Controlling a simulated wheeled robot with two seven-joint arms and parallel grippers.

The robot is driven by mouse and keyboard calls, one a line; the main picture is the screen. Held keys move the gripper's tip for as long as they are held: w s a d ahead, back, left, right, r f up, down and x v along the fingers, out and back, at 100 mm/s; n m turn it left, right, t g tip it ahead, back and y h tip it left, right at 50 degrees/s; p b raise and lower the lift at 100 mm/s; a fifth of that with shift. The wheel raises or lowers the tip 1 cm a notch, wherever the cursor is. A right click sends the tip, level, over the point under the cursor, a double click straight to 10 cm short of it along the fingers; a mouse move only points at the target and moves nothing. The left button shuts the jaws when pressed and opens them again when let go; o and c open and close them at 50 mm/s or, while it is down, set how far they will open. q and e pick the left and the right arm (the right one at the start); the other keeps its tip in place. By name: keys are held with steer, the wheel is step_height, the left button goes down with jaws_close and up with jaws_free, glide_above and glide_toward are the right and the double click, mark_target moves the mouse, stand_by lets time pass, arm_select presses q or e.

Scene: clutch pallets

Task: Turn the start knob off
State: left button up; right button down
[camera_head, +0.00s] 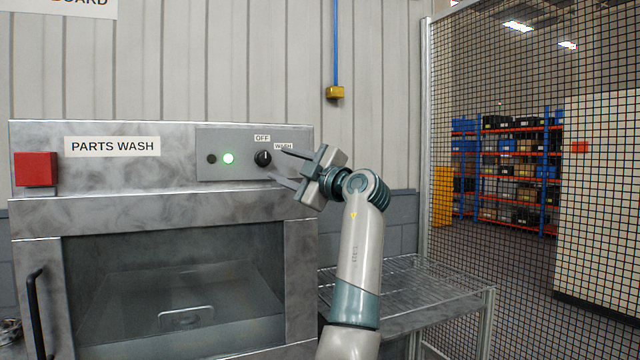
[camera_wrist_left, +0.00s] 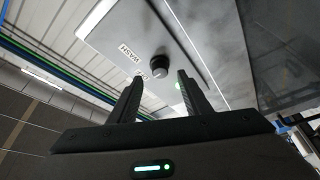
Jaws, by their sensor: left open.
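The start knob (camera_head: 263,158) is a small black knob on the grey control panel (camera_head: 215,172) of the parts washer, below an OFF label and left of a WASH label. A green light (camera_head: 228,158) glows to its left. My left gripper (camera_head: 276,166) is open in front of the panel, its fingers pointing left toward the knob. In the left wrist view the knob (camera_wrist_left: 160,61) lies beyond and between the open fingertips (camera_wrist_left: 158,82), with nothing held. Whether a finger touches it cannot be told. My right gripper is not in view.
The washer (camera_head: 160,215) has a red box (camera_head: 36,169) at its upper left and a black door handle (camera_head: 36,315). A wire-rack table (camera_head: 410,285) stands to its right. A mesh fence (camera_head: 520,230) closes off the right, with shelves (camera_head: 505,165) behind.

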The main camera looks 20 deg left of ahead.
arm_select(q)
steer(key=b+v, duration=0.2)
steer(key=v, duration=1)
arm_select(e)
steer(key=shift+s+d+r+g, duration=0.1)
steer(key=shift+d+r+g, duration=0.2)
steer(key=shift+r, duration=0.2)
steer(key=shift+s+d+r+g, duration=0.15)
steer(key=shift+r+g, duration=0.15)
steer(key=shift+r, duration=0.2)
arm_select(q)
steer(key=shift+d+f, duration=0.1)
steer(key=shift+f, duration=0.05)
